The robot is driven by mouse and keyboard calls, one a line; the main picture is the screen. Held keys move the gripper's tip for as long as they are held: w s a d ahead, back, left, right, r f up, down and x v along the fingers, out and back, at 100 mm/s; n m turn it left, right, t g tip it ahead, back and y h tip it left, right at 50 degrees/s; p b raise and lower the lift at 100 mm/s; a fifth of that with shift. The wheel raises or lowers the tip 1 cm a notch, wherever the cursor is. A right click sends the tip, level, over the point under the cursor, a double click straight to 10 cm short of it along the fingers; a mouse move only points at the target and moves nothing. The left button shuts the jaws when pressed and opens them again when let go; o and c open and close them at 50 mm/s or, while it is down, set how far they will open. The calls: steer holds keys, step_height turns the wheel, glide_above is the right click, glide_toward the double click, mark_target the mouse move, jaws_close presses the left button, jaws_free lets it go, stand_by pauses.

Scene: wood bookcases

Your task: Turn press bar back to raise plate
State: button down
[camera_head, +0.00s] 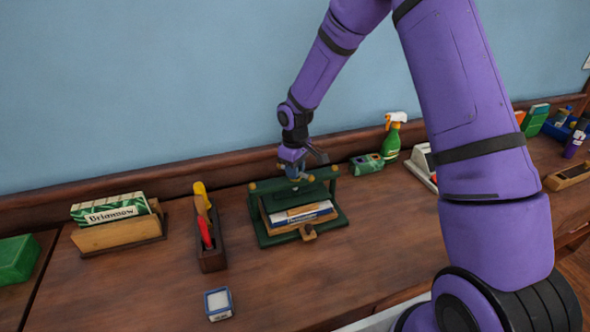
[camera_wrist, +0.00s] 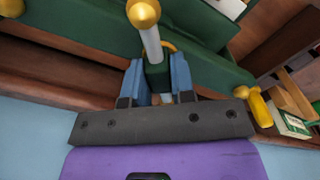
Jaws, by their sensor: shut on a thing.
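The green book press (camera_head: 330,222) stands on the wooden counter, with books (camera_head: 302,214) inside it. My gripper (camera_head: 296,176) is at the top of the press, over its crossbeam. In the wrist view, the blue fingers of my gripper (camera_wrist: 158,78) are shut around the middle of the press bar (camera_wrist: 151,45), a silver rod with a gold ball end (camera_wrist: 143,13) pointing away from the fingers. The far end of the bar is hidden by the fingers. The plate is hard to make out under the crossbeam, so its height cannot be told.
Left of the press stand a wooden holder (camera_head: 211,255) with red and yellow tools and a file box (camera_head: 120,236). A small blue-and-white box (camera_head: 218,304) lies in front. A green spray bottle (camera_head: 391,140) stands at right. The front counter is mostly clear.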

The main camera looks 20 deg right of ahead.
steer(key=shift+n, duration=1.2)
steer(key=c, duration=1)
jaws_free()
steer(key=shift+o, duration=0.2)
steer(key=shift+r, duration=0.1)
step_height(320, 180, up, 9)
steer(key=shift+r, duration=0.8)
